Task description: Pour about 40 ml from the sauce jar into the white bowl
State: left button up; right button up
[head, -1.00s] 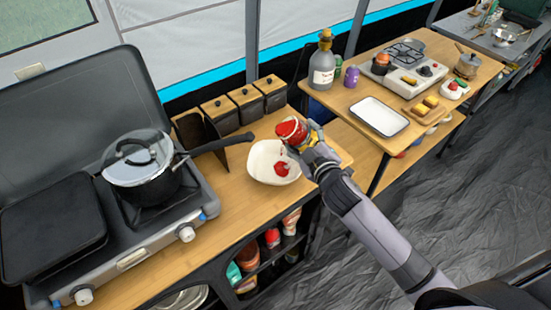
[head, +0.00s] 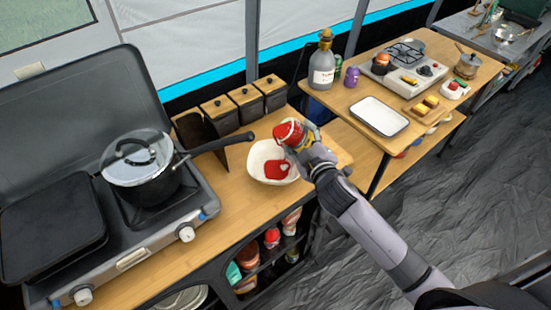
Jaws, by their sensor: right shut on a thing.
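The white bowl (head: 258,157) stands on the wooden counter, right of the stove. A pool of red sauce (head: 276,169) lies in it. My right gripper (head: 300,138) is shut on the sauce jar (head: 287,131), a small jar with red contents. It holds the jar tilted above the bowl's right far rim, mouth toward the bowl. Whether sauce is still flowing is too small to tell. The gripper partly hides the jar's body. My left gripper is not in view.
A pot (head: 142,167) with a glass lid sits on the camp stove (head: 133,258), its handle reaching toward the bowl. Several lidded canisters (head: 246,103) stand behind the bowl. A second table to the right holds a bottle (head: 323,68), a white tray (head: 379,116) and a small burner (head: 409,78).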

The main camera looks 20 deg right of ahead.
jog(key=shift+w+a, duration=0.15)
jog(key=shift+a, duration=0.15)
jog(key=shift+f+n, duration=0.1)
jog(key=shift+n, duration=0.2)
dwell(0.5)
jog(key=shift+a+r+m+y+b, duration=0.1)
jog(key=shift+r+m+y+b, duration=0.15)
jog(key=shift+m, duration=0.95)
jog(key=shift+d+m+t, duration=0.25)
jog(key=shift+m+t, duration=0.05)
jog(key=shift+m, duration=0.1)
jog(key=shift+r, duration=0.2)
